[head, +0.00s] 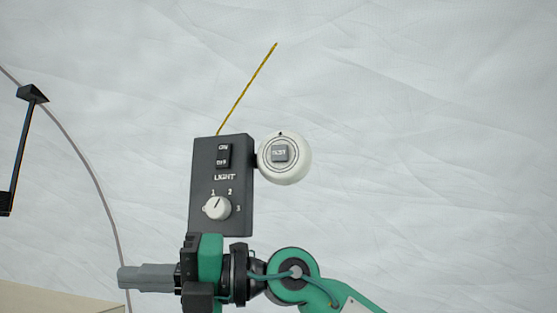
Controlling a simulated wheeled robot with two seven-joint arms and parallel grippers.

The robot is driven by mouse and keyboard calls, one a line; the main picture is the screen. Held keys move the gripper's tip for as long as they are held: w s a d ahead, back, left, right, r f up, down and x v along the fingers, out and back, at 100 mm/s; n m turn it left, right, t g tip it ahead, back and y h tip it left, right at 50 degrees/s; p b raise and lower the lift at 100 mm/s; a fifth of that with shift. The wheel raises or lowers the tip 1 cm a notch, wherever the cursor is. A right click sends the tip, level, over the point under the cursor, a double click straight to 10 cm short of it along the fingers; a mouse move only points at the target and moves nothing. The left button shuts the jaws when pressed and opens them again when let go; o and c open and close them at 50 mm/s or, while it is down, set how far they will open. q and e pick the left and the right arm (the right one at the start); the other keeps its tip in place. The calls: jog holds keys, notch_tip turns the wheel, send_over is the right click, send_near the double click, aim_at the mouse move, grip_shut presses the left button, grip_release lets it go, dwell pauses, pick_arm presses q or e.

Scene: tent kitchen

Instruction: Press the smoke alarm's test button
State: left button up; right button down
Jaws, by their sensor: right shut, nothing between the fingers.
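The smoke alarm (301,168) is a round white disc at the middle of the head view. My left gripper is not in view.
A dark light control box (240,190) with a rocker switch (224,156) and a white dial (217,208) is beside the alarm's left edge. A yellow cord (247,88) runs up from it. A black bracket (22,150) is at far left. Pale fabric right of the alarm is clear.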

aim_at(280, 153)
jog(key=s+d+r+m+t+h, duration=0.1)
jog(key=d+r+m+t+h, duration=0.1)
jog(key=d+r+t+h, duration=0.4)
jog(key=s+d+r+m+t+h, duration=0.2)
jog(key=d+r+t+h, duration=0.5)
jog(key=r, duration=0.7)
jog(key=shift+d+m+t+h, duration=0.3)
jog(key=shift+d+m+h, duration=0.2)
jog(key=shift+d+m, duration=0.35)
jog(key=shift+w+r, duration=0.1)
jog(key=shift+w+d+p, duration=0.45)
jog(key=shift+w+p, duration=0.05)
jog(key=shift+w, duration=0.85)
jog(key=shift+w+d+p, duration=0.45)
jog(key=shift+w+p, duration=0.1)
jog(key=shift+w, duration=0.8)
jog(key=shift+w+d+p, duration=0.45)
jog(key=shift+w+p, duration=0.05)
jog(key=shift+w, duration=0.85)
